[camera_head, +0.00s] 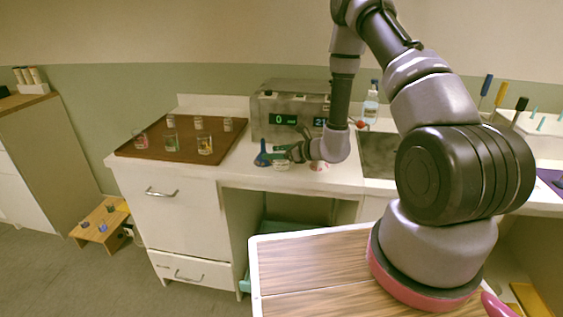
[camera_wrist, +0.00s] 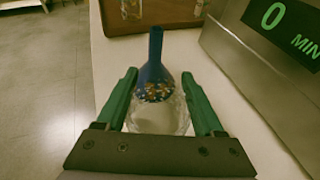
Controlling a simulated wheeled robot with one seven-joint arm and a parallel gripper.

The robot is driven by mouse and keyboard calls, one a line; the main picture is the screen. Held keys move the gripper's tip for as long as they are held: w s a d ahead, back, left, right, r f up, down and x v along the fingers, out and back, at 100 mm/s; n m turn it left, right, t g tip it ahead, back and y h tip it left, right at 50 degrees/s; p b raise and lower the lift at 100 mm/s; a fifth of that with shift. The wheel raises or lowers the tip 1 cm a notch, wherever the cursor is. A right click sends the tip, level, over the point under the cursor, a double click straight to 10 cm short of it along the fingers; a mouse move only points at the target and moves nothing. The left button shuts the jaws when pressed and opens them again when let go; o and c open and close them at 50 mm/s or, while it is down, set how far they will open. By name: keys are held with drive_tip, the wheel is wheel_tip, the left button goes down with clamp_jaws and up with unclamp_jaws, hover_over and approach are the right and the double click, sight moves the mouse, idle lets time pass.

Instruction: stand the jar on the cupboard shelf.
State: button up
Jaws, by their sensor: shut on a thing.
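A clear glass jar with pale contents (camera_wrist: 158,122) sits between the green fingers of my gripper (camera_wrist: 160,100) in the wrist view. The fingers are shut on its sides. A blue long-necked piece (camera_wrist: 156,62) with speckled bits at its wide end shows at the jar's far side; I cannot tell whether it is in the jar or behind it. In the head view my gripper (camera_head: 287,153) is low over the white counter, with the blue piece (camera_head: 262,156) just left of it. The jar is small and partly hidden there. I cannot tell which surface is the cupboard shelf.
A microwave-like box (camera_head: 290,104) stands close behind my gripper. A brown board (camera_head: 150,148) with several glasses lies left on the counter (camera_head: 235,175). An open bay (camera_head: 300,206) is below. A sink (camera_head: 380,150) and bottle (camera_head: 371,105) are right. A wooden step stands on the floor.

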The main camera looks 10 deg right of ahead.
drive_tip(key=r, duration=0.9)
drive_tip(key=shift+w+d+r, duration=0.1)
drive_tip(key=shift+d+r, duration=0.15)
drive_tip(key=shift+r, duration=0.1)
drive_tip(key=d+r+m+t+h, duration=0.1)
drive_tip(key=d+r+m+h, duration=0.1)
drive_tip(key=d, duration=0.4)
drive_tip(key=w+d+r+m+t+h, duration=0.1)
drive_tip(key=d+r+m+h, duration=0.1)
drive_tip(key=d+r, duration=0.3)
drive_tip(key=w+d+r+m+t+h, duration=0.1)
drive_tip(key=d+r+m+t+h, duration=0.1)
drive_tip(key=d+r, duration=0.2)
drive_tip(key=shift+w+d+r+m+h, duration=0.1)
drive_tip(key=shift+d+m+h, duration=0.05)
drive_tip(key=shift+d, duration=0.5)
drive_tip(key=shift+d+r+m+h, duration=0.1)
drive_tip(key=shift+d+m+h, duration=0.05)
drive_tip(key=shift+d, duration=0.5)
